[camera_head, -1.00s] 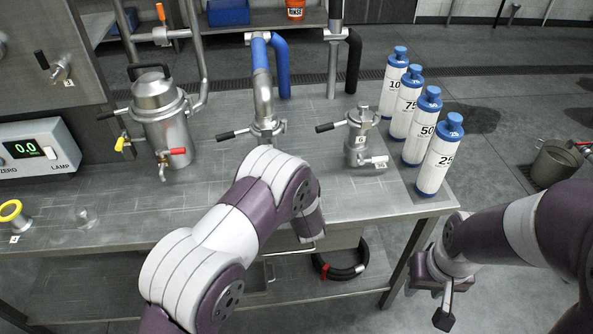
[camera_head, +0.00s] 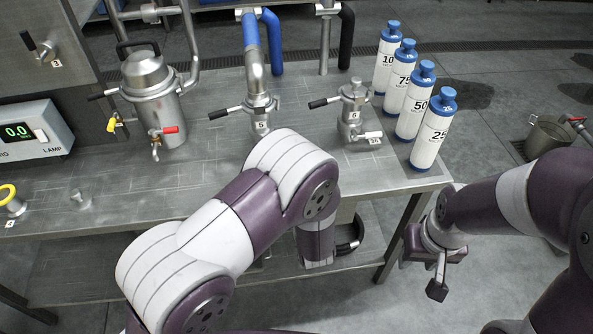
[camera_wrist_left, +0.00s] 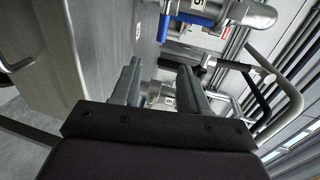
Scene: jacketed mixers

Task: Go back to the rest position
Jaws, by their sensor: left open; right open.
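My left arm reaches in from the bottom left in the head view and bends down at the table's front edge; its gripper is hidden there. In the left wrist view my left gripper (camera_wrist_left: 160,88) shows two parallel fingers apart with nothing held between them. Beyond the fingers are metal fittings with number tags. My right gripper (camera_head: 438,272) hangs at the right of the table, clear of it, pointing down. Its fingers are small in the head view and nothing is seen in them.
The steel table (camera_head: 215,160) bears a jacketed vessel (camera_head: 152,95), valve 5 (camera_head: 260,108), valve 6 (camera_head: 354,112) and several white bottles with blue caps (camera_head: 432,130). A digital readout box (camera_head: 35,132) is at left. A metal pot (camera_head: 548,138) stands on the floor at right.

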